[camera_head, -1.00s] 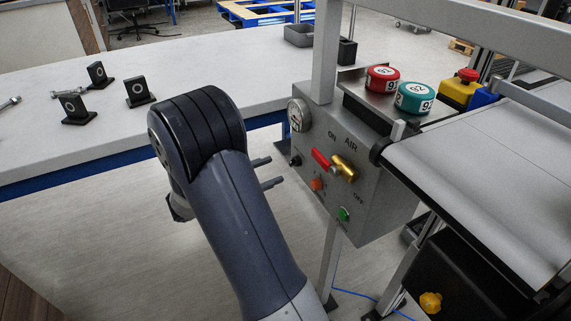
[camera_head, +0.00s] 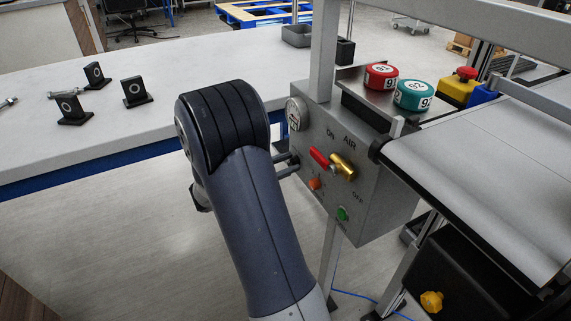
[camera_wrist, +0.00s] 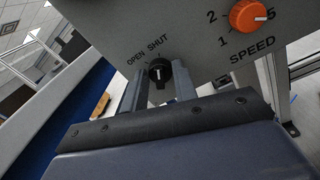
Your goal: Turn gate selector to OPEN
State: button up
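The gate selector (camera_wrist: 160,72) is a small round black knob with a white line, on a grey panel under the words OPEN and SHUT. In the wrist view its line points roughly up, toward SHUT. My gripper (camera_wrist: 158,76) is open, with one finger on each side of the knob and a gap showing on both sides. In the head view my gripper (camera_head: 288,165) reaches the left part of the control box (camera_head: 320,150). The fingers largely hide the knob there.
An orange speed dial (camera_wrist: 250,16) sits right of the selector. The box also carries a gauge (camera_head: 296,114), a red-handled air valve (camera_head: 320,158) and a green button (camera_head: 342,213). A conveyor (camera_head: 480,180) stands to the right, a white bench (camera_head: 190,70) behind.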

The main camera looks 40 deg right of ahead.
jog(key=c, duration=0.5)
